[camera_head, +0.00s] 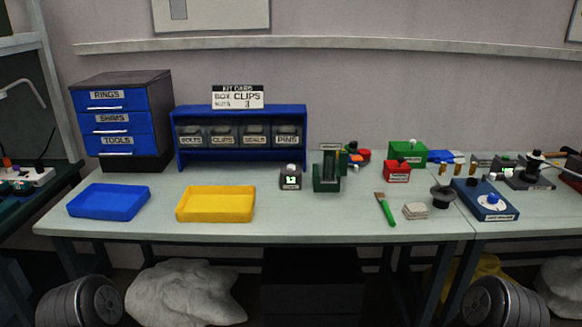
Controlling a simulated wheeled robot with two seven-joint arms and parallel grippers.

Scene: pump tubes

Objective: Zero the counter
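A small dark box (291,180) with a lit greenish-white display on its front and a pale knob on top stands near the middle of the bench. It looks like the counter. The digits are too small to read with certainty. Neither of my grippers is in view. Only dark rounded parts, probably of my own arms, show at the bottom left and bottom right corners, well below and away from the box.
A yellow tray (216,218) and blue tray (108,216) lie to the left. A blue bin rack (241,112) and drawer cabinet (120,82) stand behind. A dark green fixture (327,183) stands just right of the box. A green-handled brush (386,210) lies farther right. The bench before the box is clear.

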